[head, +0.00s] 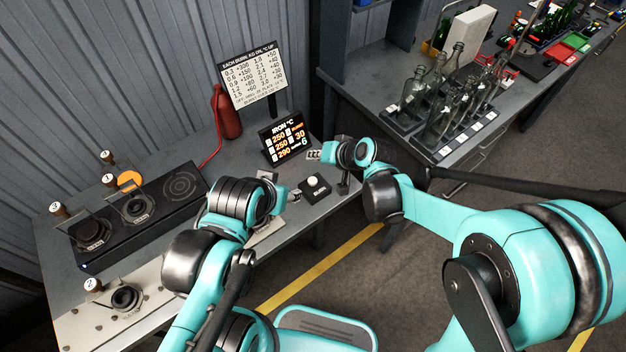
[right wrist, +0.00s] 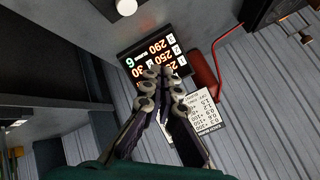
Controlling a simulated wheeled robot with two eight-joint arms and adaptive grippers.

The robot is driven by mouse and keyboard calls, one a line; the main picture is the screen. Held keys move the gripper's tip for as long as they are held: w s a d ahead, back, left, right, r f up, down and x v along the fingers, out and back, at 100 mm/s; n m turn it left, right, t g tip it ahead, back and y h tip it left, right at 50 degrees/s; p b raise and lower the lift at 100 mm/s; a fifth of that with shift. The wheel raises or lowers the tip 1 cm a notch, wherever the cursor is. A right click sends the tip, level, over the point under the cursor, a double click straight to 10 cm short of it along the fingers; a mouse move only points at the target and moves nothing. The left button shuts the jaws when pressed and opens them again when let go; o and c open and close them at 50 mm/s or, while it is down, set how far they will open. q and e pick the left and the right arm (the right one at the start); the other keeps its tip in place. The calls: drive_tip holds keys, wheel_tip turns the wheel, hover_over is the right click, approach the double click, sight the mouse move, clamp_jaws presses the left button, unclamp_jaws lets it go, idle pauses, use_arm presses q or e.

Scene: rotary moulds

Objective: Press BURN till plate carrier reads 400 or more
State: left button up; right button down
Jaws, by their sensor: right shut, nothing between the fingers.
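A black box with a round white button (head: 313,183) sits on the bench; no BURN label is legible on it. The button also shows at the top edge of the right wrist view (right wrist: 126,7). A black display (head: 283,137) headed IRON °C reads 250, 250 and 290, with 30 and 6 beside them; which row is the plate carrier I cannot tell. My right gripper (head: 314,155) is shut and empty, above and behind the button, apart from it. Its closed fingers (right wrist: 158,82) overlap the display in the right wrist view. My left gripper (head: 279,198) is left of the button box; its fingers are unclear.
A burn chart (head: 253,79) stands behind the display, beside a red bottle (head: 226,112). A dark hotplate unit (head: 150,210) with wooden-handled tools lies at left. A second bench at right carries glass bottles (head: 413,97) in racks. A gap separates the benches.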

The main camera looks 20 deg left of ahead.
sight(314, 182)
drive_tip(key=shift+f+b, duration=3.3)
drive_tip(key=shift+f, duration=1)
drive_tip(key=shift+f+b, duration=0.4)
drive_tip(key=shift+b, duration=0.05)
drive_tip(key=shift+f+b, duration=0.4)
drive_tip(key=shift+f, duration=0.05)
drive_tip(key=shift+r, duration=0.1)
drive_tip(key=shift+r+p, duration=0.65)
drive_tip(key=shift+r, duration=0.15)
drive_tip(key=shift+r+p, duration=1.85)
drive_tip(key=shift+r, duration=0.65)
